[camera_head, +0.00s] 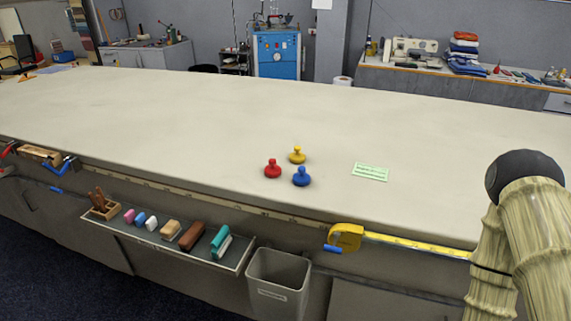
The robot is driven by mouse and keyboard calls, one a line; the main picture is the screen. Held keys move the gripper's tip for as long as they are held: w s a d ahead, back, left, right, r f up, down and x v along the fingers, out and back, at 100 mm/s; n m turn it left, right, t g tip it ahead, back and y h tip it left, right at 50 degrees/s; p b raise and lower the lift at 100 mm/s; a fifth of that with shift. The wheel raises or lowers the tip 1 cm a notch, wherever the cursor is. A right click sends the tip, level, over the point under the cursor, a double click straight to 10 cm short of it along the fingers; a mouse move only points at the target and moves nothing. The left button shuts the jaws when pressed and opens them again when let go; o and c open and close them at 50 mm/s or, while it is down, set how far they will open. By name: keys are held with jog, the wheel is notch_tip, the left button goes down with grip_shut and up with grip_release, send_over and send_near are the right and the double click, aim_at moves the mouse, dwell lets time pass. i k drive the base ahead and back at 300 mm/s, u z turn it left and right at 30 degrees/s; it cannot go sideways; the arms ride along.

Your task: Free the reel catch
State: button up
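A yellow tape measure reel (346,237) sits at the front edge of the long cloth table, right of the middle. A small blue part (333,249), perhaps its catch, shows at its lower left; its exact position is too small to tell. The yellow tape (420,245) is drawn out to the right along the table edge, until my arm hides its far end. My arm stands at the right of the picture, right of the reel. My gripper is not visible in this view.
Red (272,170), yellow (297,156) and blue (302,177) knobbed weights and a green card (370,172) lie on the table (180,110). Below the edge are a shelf of tools (160,240) and a grey bin (277,285). Much of the tabletop is clear.

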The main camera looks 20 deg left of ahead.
aim_at(333, 249)
jog(key=z, duration=0.55)
jog(key=k, duration=1.3)
jog(key=u, duration=0.2)
jog(key=i, duration=0.8)
jog(key=u, duration=0.4)
jog(key=k, duration=0.15)
jog(key=z, duration=0.05)
